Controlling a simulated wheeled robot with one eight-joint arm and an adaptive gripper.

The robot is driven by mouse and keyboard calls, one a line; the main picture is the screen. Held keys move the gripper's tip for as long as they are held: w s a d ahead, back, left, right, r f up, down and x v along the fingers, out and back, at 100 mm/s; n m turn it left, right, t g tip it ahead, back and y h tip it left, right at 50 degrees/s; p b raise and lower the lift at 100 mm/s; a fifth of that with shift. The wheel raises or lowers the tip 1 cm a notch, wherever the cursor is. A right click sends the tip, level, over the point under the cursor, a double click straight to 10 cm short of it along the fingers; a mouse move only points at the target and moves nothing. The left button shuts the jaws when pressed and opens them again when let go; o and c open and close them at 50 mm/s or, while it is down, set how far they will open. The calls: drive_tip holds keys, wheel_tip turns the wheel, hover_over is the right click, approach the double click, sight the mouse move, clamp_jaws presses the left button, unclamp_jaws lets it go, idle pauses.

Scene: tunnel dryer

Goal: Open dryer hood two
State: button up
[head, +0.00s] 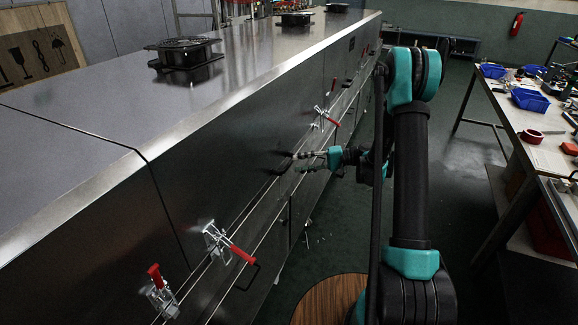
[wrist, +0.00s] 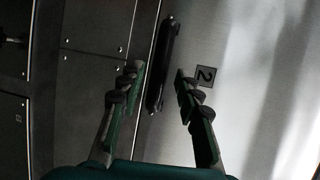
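The tunnel dryer is a long metal housing, and its hood two (head: 235,140) is the front panel facing my gripper. In the wrist view the hood (wrist: 235,60) bears a dark label (wrist: 205,76) with a 2. A black bar handle (wrist: 163,65) on it lies between my two fingers as seen there; contact cannot be told. The handle (head: 283,165) also shows at my fingertips in the head view. My gripper (head: 306,161) is open, its fingers pointing at the panel; it also fills the lower wrist view (wrist: 157,78).
Red-handled toggle clamps line the dryer front: one (head: 160,290) at lower left, one (head: 222,243) nearby, and one (head: 325,117) beyond my gripper. Black fans (head: 184,55) stand on top. A cluttered workbench (head: 535,115) is at right; open floor (head: 450,165) lies between.

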sight(289, 163)
drive_tip(key=shift+s+a+f, duration=0.1)
drive_tip(key=shift+a+f, duration=0.1)
drive_tip(key=shift+a, duration=1)
drive_tip(key=shift+s+a+f, duration=0.1)
drive_tip(key=shift+a+f, duration=0.1)
drive_tip(key=shift+a, duration=0.95)
clamp_jaws()
